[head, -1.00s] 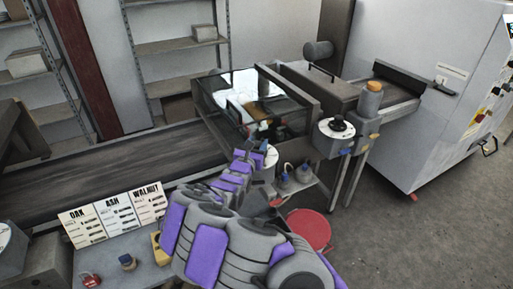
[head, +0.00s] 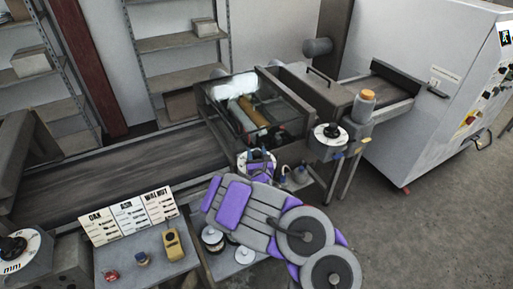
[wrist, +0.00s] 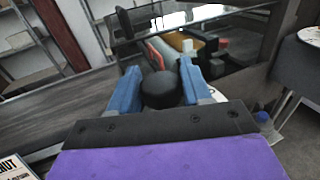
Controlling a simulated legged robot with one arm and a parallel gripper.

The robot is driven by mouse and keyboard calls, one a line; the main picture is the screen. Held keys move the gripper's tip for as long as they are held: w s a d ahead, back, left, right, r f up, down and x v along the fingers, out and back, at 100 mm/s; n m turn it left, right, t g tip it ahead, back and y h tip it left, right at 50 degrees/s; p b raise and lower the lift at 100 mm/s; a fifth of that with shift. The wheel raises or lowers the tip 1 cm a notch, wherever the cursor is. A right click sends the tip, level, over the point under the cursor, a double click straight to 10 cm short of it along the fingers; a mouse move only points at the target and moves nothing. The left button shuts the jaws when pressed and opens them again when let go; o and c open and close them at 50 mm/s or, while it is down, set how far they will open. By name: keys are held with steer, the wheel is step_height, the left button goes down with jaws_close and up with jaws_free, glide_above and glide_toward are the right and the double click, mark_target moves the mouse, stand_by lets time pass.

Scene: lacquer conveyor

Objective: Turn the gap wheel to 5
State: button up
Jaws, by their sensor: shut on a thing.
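My gripper (wrist: 160,76) has its blue fingers on either side of a black knob (wrist: 160,92) and is shut on it. The knob stands on a white dial, whose edge shows at the right finger in the wrist view. In the head view this dial (head: 257,161) is on the front of the glass-sided machine, mostly covered by my gripper (head: 257,156). Its numbers and pointer cannot be read. Two more white dials with black knobs show in the head view, one at the machine's right (head: 329,139) and one at the bottom left (head: 14,248).
The glass-sided roller housing (head: 208,104) stands behind the held knob, on the dark conveyor (head: 120,165). Small blue-topped bottles (head: 302,172) stand close at the right. OAK, ASH and WALNUT cards (head: 128,216) stand on the front bench. Floor at the right is clear.

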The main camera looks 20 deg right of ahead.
steer(key=shift+y+p, duration=0.3)
steer(key=o, duration=0.9)
steer(key=shift+w, duration=0.1)
steer(key=shift+v, duration=0.75)
steer(key=p+v, duration=0.2)
steer(key=v, duration=0.5)
steer(key=shift+s+a, duration=0.2)
steer(key=shift+s, duration=0.1)
steer(key=shift+p+v, duration=3.95)
steer(key=shift+v, duration=0.15)
